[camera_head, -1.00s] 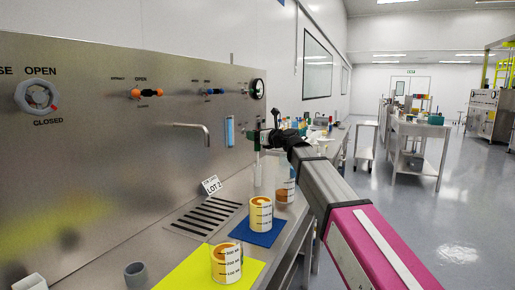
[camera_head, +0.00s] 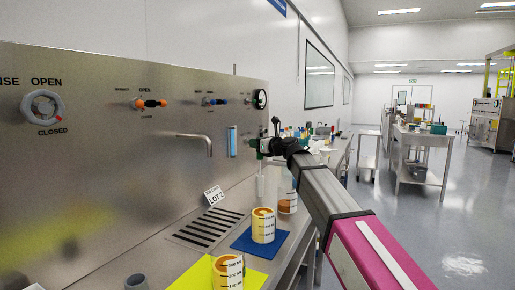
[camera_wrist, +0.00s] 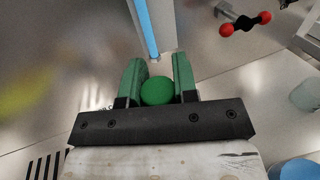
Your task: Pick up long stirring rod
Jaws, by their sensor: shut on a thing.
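My gripper (camera_head: 264,147) is out over the far end of the steel bench, near the panel. In the wrist view, its two green fingers (camera_wrist: 157,75) are shut on the stirring rod, whose round green end (camera_wrist: 157,91) sits between them. In the head view, a thin pale length of the rod (camera_head: 260,185) hangs roughly upright below the fingers. Its lower end is hard to make out near the beakers.
A beaker (camera_head: 263,225) stands on a blue mat (camera_head: 250,243), another (camera_head: 228,272) on a yellow mat (camera_head: 190,281). A further beaker (camera_head: 287,195) stands behind. A tap (camera_head: 195,138), blue gauge (camera_head: 231,142) and knobs project from the panel. A drain grate (camera_head: 205,228) lies below.

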